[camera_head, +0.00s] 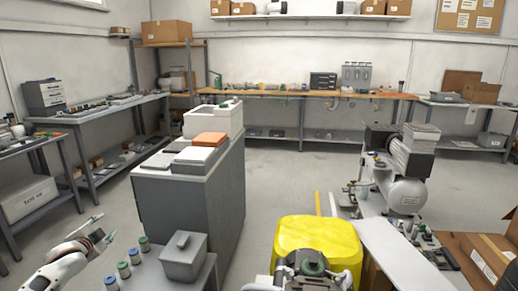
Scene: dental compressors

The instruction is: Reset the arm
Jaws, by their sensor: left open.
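My left arm comes in at the lower left. Its left gripper (104,229) is open and empty, with its fingers spread over the floor in front of the left bench. It is left of and apart from the grey cabinet (178,205) and the small capped jars (123,268).
Several jars and a grey lidded box (183,256) stand on a surface at the lower left. A compressor (407,165) stands right, beside an open cardboard box (480,258). Floor (285,180) is clear in the middle.

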